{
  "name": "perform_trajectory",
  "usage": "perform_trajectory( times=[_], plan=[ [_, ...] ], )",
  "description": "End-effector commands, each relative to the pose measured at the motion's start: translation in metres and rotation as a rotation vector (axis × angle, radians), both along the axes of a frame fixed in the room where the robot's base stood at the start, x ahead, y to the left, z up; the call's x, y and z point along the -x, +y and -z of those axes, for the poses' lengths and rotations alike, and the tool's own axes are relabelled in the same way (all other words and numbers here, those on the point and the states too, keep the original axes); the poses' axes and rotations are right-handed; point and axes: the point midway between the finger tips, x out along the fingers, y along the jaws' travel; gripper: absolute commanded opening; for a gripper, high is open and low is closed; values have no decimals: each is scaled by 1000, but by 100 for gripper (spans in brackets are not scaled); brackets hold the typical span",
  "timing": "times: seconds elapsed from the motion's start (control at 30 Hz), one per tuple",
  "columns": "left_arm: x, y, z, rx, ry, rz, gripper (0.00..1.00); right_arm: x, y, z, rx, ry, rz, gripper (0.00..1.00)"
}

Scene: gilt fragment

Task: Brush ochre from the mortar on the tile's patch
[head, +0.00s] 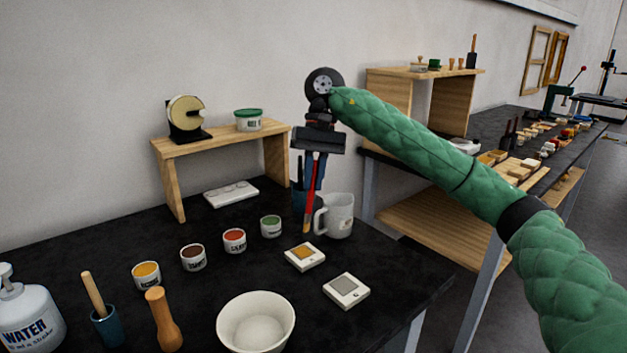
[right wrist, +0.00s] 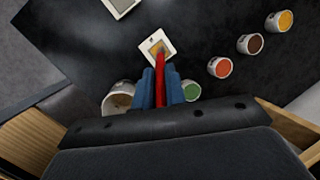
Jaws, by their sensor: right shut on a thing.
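My right gripper (head: 314,178) is shut on a brush with a red handle (head: 310,202), held upright, tip down. The tip is just above or touching a white tile (head: 318,261) with an ochre-coloured patch (head: 304,253); I cannot tell which. In the right wrist view the brush (right wrist: 160,92) runs between the blue fingers (right wrist: 161,76), its tip over the patch of the tile (right wrist: 146,49). A white bowl (head: 256,312), probably the mortar, stands at the front and looks empty. A wooden pestle (head: 163,320) stands left of it. My left gripper is out of view.
A white mug (head: 340,215) stands close behind the tile. A second tile (head: 347,290) has a grey patch. Several paint pots, including a green one (head: 271,226) and a yellow one (head: 146,275), form a row to the left. A low wooden shelf (head: 220,143) stands behind.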

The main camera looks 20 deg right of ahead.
Motion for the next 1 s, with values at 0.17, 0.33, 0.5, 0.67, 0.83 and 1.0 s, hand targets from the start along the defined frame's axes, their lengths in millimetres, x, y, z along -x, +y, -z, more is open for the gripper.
perform_trajectory(
  times=[0.17,0.33,0.5,0.67,0.83,1.0],
  plan=[
    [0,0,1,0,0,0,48,0,0,1,0,1,0,0],
    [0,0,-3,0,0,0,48,0,0,-4,0,0,0,0],
    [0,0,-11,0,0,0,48,0,0,-17,0,0,0,0],
    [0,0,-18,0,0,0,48,0,0,-28,0,0,0,0],
    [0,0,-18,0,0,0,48,0,0,-29,0,1,0,0],
    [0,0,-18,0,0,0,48,0,0,-29,0,1,0,0]
  ],
)
